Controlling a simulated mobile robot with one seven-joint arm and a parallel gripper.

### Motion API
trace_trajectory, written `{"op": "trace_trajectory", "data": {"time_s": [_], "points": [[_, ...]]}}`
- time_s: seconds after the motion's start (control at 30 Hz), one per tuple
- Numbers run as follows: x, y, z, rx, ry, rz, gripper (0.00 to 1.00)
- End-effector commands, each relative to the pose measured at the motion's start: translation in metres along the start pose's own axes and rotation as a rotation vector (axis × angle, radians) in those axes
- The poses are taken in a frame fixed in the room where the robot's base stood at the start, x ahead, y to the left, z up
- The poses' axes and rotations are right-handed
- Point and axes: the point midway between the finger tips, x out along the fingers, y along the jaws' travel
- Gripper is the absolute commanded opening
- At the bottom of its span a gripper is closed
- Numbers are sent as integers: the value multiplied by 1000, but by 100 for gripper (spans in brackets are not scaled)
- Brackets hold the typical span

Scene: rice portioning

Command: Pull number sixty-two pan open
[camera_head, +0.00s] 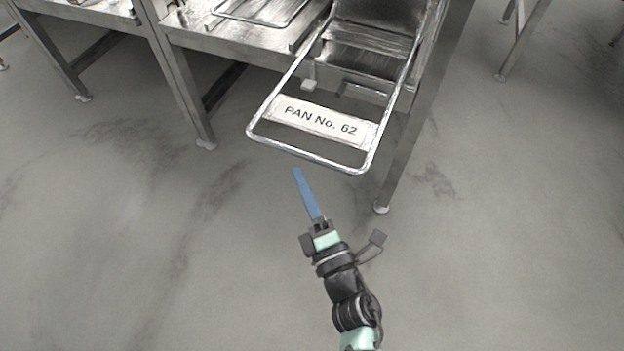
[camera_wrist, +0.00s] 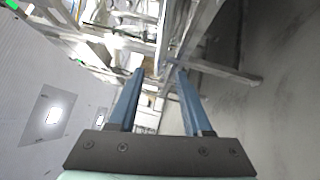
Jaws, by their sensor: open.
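The number sixty-two pan (camera_head: 372,38) is a shiny metal pan at the top of the head view, set in a steel frame. Its wire loop handle (camera_head: 310,156) sticks out toward me, with a white label (camera_head: 320,121) reading "PAN No. 62". My gripper (camera_head: 297,171) has long blue fingers and sits just short of the handle's front bar in the picture, apart from it. The wrist view shows the two fingers (camera_wrist: 161,71) spread with nothing between them. Metal bars lie beyond the tips there; I cannot tell which is the handle.
A steel table (camera_head: 230,45) stands to the left of the pan, with another wire loop (camera_head: 262,18) on it. A table leg (camera_head: 395,165) stands right of the handle and another leg (camera_head: 183,95) to its left. The grey floor (camera_head: 130,260) around my arm is clear.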

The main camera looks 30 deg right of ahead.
Motion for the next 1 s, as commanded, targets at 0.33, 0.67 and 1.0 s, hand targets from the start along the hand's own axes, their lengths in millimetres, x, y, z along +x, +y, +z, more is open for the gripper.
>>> {"op": "trace_trajectory", "data": {"time_s": [0.33, 0.67, 1.0], "points": [[-43, 0, 0, 0, 0, 0, 50], [-45, 0, 0, 0, 0, 1, 50], [-40, 6, 1, 10, -5, 13, 50]]}}
